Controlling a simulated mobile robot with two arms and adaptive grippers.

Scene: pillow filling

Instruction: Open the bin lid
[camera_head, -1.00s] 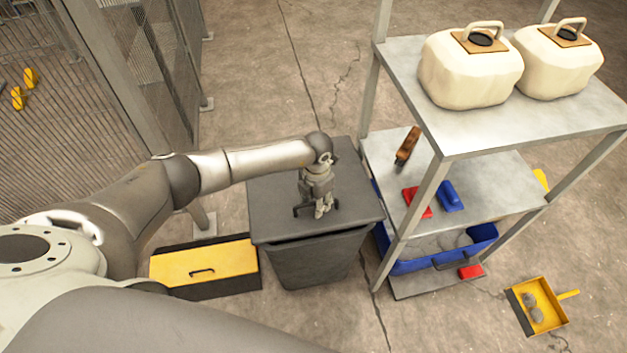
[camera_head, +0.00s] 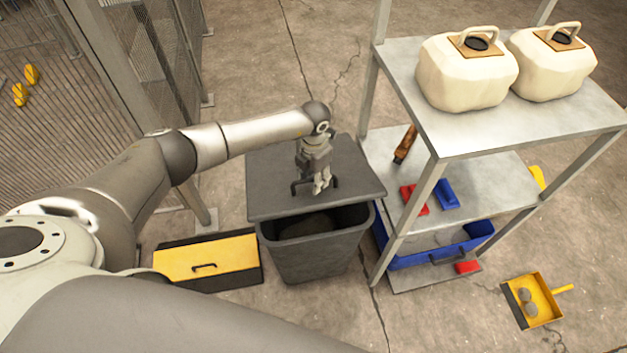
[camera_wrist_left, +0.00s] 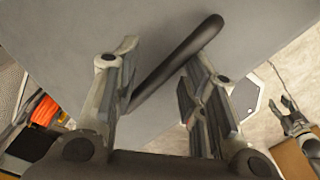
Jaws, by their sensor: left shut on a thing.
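The grey bin (camera_head: 312,257) stands on the floor left of the shelf. Its flat grey lid (camera_head: 270,180) is partly raised at the front, and a dark gap shows the inside of the bin below it. My left gripper (camera_head: 319,189) is shut on the dark lid handle (camera_head: 296,187), on top of the lid. In the left wrist view, my left gripper's fingers (camera_wrist_left: 158,95) are on either side of the dark bar handle (camera_wrist_left: 178,60), with the grey lid (camera_wrist_left: 80,40) behind. My right gripper is not seen in the head view.
A yellow and black toolbox (camera_head: 207,262) lies left of the bin. A metal shelf (camera_head: 445,135) with two cream jugs and a blue tray (camera_head: 435,262) stands close on the right. A yellow dustpan (camera_head: 540,298) lies at right. A grey pronged shape in the wrist view is unclear.

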